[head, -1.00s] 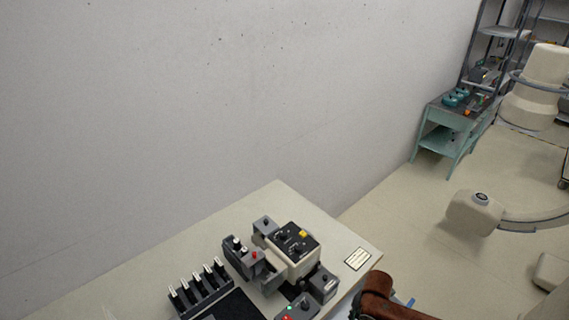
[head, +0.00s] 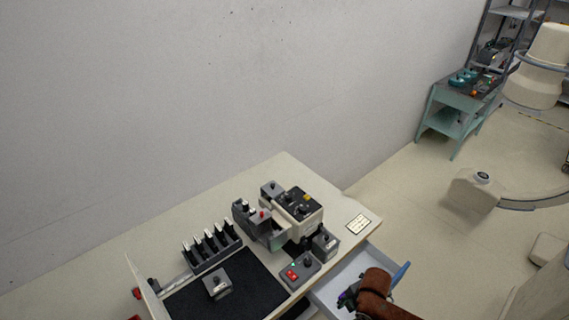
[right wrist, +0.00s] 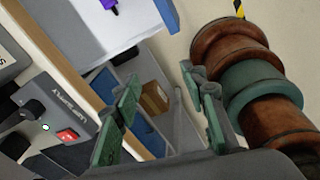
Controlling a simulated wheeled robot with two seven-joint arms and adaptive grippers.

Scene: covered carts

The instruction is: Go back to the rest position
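My right gripper (right wrist: 160,80) shows in the right wrist view. Its green fingers are spread apart with nothing between them. It is beside the table, near the open drawer (right wrist: 85,25). In the head view a brown arm link of mine (head: 374,290) covers part of that drawer (head: 328,290), and the right fingers cannot be made out there. A small purple thing (right wrist: 109,4) lies in the drawer. My left gripper is not in view.
The table (head: 120,270) carries a black mat (head: 250,280), a slotted grey rack (head: 210,245), a device with black knobs (head: 298,203) and a red-button box (head: 300,272). A wall (head: 200,100) stands behind. Floor (head: 420,210) is open at the right.

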